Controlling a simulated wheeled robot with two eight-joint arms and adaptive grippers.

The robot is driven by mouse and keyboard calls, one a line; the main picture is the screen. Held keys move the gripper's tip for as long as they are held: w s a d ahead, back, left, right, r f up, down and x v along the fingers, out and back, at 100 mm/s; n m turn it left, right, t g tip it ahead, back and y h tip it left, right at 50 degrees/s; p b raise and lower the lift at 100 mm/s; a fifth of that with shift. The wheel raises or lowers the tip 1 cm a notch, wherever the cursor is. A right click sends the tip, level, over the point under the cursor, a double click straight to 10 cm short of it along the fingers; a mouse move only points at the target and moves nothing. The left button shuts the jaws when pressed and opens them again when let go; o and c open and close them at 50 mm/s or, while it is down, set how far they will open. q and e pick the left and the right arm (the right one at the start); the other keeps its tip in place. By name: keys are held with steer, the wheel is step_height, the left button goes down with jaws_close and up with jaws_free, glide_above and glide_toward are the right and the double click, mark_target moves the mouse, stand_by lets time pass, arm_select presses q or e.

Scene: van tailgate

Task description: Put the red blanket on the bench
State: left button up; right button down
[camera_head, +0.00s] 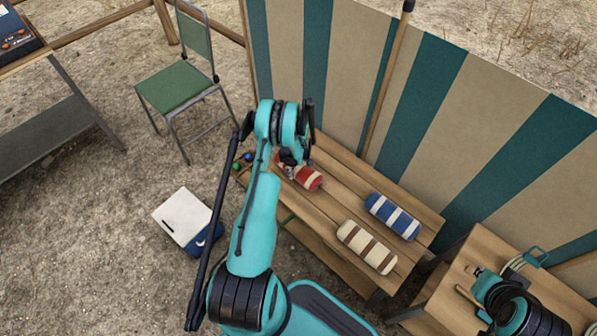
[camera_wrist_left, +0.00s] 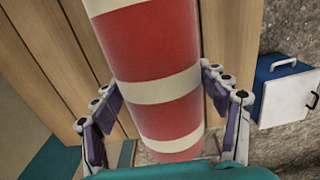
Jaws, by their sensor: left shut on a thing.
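The red blanket (camera_head: 309,178) is a roll with cream stripes at the left end of the slatted wooden bench (camera_head: 340,197). My left gripper (camera_head: 289,160) is shut on it; my arm hides part of the roll. In the left wrist view, the red blanket (camera_wrist_left: 155,55) lies between the finger pads of my left gripper (camera_wrist_left: 163,108), with bench slats (camera_wrist_left: 40,60) behind it. I cannot tell whether the roll touches the slats. My right gripper (camera_head: 470,286) is at the lower right, over a wooden box, and its fingers are too small to read.
A blue striped roll (camera_head: 393,216) and a cream and brown roll (camera_head: 366,247) lie on the bench's right half. A striped windbreak (camera_head: 400,90) stands behind. A white and blue cooler (camera_head: 183,217) and a green chair (camera_head: 175,87) stand left. Bare slats separate the red roll from the others.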

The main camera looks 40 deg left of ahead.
arm_select(q)
steer(key=shift+f, duration=0.55)
steer(key=shift+r, duration=0.2)
arm_select(e)
steer(key=shift+f, duration=0.2)
arm_select(q)
steer(key=shift+f, duration=0.2)
steer(key=o, duration=1.5)
steer(key=shift+c, duration=0.2)
